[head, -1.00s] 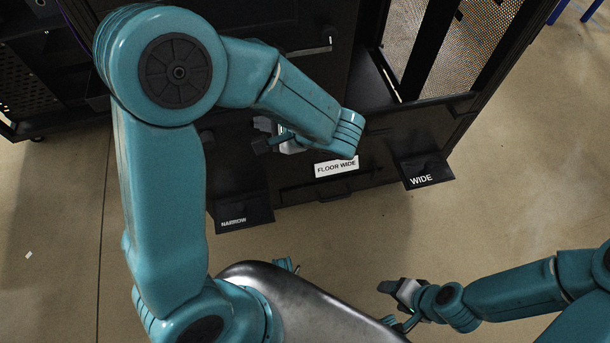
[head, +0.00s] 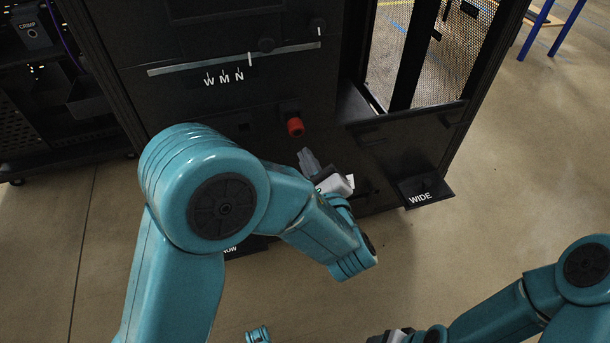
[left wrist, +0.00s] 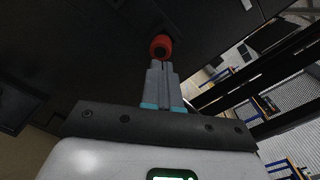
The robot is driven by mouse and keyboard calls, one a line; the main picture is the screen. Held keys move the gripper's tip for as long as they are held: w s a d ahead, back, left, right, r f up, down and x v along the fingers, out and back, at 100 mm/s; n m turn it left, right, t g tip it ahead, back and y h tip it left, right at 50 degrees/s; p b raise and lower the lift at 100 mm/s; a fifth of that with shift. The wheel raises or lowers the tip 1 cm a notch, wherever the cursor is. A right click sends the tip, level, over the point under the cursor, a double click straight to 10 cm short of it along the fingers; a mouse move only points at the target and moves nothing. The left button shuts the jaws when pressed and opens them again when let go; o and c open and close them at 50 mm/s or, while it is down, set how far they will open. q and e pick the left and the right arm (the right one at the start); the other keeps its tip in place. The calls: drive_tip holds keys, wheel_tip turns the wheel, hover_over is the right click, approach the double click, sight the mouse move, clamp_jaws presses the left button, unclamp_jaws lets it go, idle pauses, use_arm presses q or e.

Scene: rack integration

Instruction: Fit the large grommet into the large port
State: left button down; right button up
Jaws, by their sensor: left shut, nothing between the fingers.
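A red round part with a dark centre (head: 295,127), which looks like the grommet, sticks out from a black mount on the rack's front. In the left wrist view the red part (left wrist: 160,46) is just beyond my fingertips. My left gripper (head: 305,155) is shut and empty, its fingers pointing up at the red part from just below. A small gap seems to separate them. I cannot tell how deep the red part sits, and no port opening shows clearly. My right gripper (head: 388,338) is mostly cut off at the bottom edge.
The black rack panel (head: 225,105) carries a slotted bar (head: 235,58) above letters W, M, N. A shelf labelled WIDE (head: 425,190) juts out at lower right. My left arm partly covers another labelled shelf. Mesh panels stand at right; the floor (head: 500,190) is clear.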

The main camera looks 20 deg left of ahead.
sight(298, 132)
use_arm(q)
drive_tip(key=x, duration=0.2)
drive_tip(key=p+x, duration=0.1)
drive_tip(key=x, duration=0.1)
drive_tip(key=shift+w, duration=0.5)
drive_tip(key=shift+w+a+f, duration=0.1)
drive_tip(key=shift+w+a, duration=0.2)
drive_tip(key=shift+w, duration=0.15)
drive_tip(key=shift+w+a, duration=0.3)
drive_tip(key=shift+w, duration=0.1)
